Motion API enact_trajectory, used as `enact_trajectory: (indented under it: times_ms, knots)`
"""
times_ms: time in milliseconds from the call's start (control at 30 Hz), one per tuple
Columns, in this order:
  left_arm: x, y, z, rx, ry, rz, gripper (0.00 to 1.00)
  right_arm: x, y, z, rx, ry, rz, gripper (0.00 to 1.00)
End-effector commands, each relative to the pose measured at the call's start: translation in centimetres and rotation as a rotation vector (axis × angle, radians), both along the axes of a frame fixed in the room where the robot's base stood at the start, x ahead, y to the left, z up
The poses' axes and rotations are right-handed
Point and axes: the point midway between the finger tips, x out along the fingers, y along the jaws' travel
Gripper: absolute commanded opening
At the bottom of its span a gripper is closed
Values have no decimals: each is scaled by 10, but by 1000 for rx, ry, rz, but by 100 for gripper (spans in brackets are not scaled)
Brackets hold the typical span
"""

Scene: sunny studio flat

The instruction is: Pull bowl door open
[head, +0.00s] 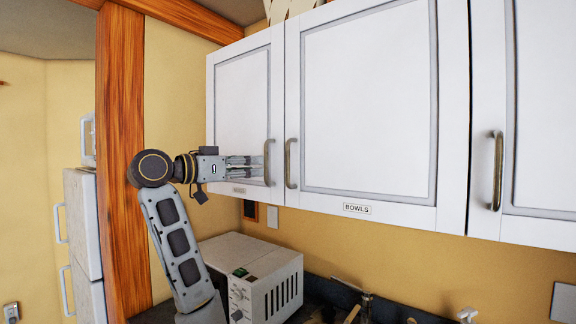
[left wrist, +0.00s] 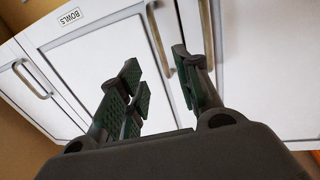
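The bowl door (head: 368,95) is the white middle cabinet door above the BOWLS label (head: 357,209), and it is shut. Its curved metal handle (head: 291,163) stands upright near its left edge. My left gripper (head: 260,160) is level with the handles, in front of the left-hand door and to the left of the bowl door handle. In the left wrist view my left gripper (left wrist: 160,88) is open, its dark green pads apart. The bowl door handle (left wrist: 158,38) shows there beyond the gap between the fingers, with no visible contact. My right gripper is not in view.
The left-hand door (head: 240,95) is shut, and its handle (head: 267,162) is close beside the bowl door handle. Another shut door (head: 541,110) is on the right. A white microwave-like appliance (head: 262,270) stands below my left arm. A wooden post (head: 122,150) stands behind the arm.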

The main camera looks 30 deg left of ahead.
Motion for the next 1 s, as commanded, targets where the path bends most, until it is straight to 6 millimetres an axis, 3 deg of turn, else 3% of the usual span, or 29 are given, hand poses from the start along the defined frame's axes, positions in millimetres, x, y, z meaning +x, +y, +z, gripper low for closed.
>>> enact_trajectory:
  times_ms: [1000]
  knots:
    - [115,-33,1,-2,2,-2,34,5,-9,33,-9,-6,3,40]
